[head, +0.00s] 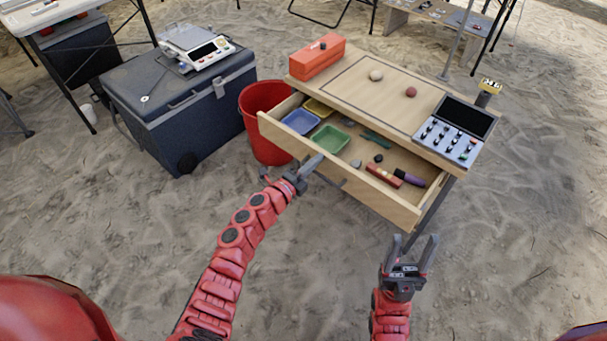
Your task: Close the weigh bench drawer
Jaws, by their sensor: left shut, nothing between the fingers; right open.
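The wooden weigh bench (355,98) stands right of centre in the head view. Its drawer (390,203) is pulled out toward me. Inside lie a blue tray (300,121), a green tray (329,138), a yellow tray (318,107) and several small items, among them a red block (384,175) and a purple piece (409,178). My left gripper (310,167) is shut and empty at the drawer's front panel, left of its middle; I cannot tell whether it touches. My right gripper (411,246) is open and empty, in front of and below the drawer's right end.
A red bucket (262,105) stands close to the bench's left side. A dark cool box (190,125) with a scale (197,45) on it is further left. An orange box (317,57), two stones and a case of weights (455,130) are on the benchtop. The sandy foreground is clear.

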